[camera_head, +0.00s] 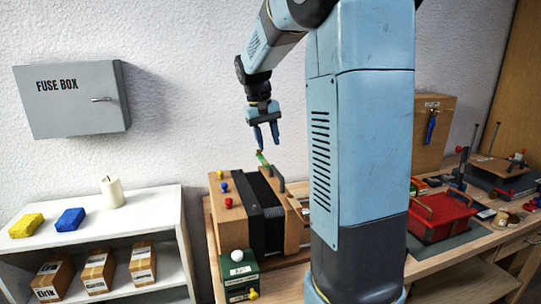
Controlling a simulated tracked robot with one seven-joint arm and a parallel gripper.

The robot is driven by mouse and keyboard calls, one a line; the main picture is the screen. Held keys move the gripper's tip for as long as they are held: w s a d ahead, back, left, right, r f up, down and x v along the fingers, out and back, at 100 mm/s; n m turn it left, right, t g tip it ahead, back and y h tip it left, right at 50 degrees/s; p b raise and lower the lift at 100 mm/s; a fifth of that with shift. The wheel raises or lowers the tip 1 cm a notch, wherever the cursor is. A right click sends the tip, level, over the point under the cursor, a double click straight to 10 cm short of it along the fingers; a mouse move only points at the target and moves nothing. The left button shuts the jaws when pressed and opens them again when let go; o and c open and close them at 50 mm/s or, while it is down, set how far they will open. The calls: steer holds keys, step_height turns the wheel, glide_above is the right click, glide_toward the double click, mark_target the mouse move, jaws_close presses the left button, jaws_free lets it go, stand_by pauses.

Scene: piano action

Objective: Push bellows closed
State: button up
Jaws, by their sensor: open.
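The bellows (262,206) are black and pleated, set between two wooden end blocks on the workbench. The left wooden block (228,213) carries small yellow, blue and red knobs. The right wooden block (291,228) has a dark handle near its top, and part of its right side is hidden behind my column. My gripper (266,147) hangs open and empty above the back of the bellows, fingers pointing down. It looks apart from the bellows. A small green piece with a reddish tip (263,159) shows just below the fingertips; whether they touch it I cannot tell.
A green box (238,270) with a white ball on top stands in front of the bellows. A white shelf (150,215) with sponges, a candle and small boxes is at left. A red toolbox (441,217) sits on the bench at right. A grey fuse box (72,98) hangs on the wall.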

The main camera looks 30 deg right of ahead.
steer(key=r, duration=0.2)
steer(key=a+r, duration=0.1)
steer(key=r, duration=0.1)
steer(key=shift+w+r, duration=0.1)
stand_by(0.4)
steer(key=s+a+f+t, duration=0.1)
steer(key=s+a+t, duration=0.1)
steer(key=s, duration=0.6)
steer(key=s+a+f+n+t+y, duration=0.1)
steer(key=s+a+f+t, duration=0.1)
steer(key=s+a, duration=0.3)
steer(key=s+a+f+t+y, duration=0.1)
steer(key=s+a+t, duration=0.1)
steer(key=s, duration=1.1)
steer(key=shift+a+f+n, duration=0.25)
steer(key=shift+a+n, duration=0.15)
steer(key=shift+a, duration=0.45)
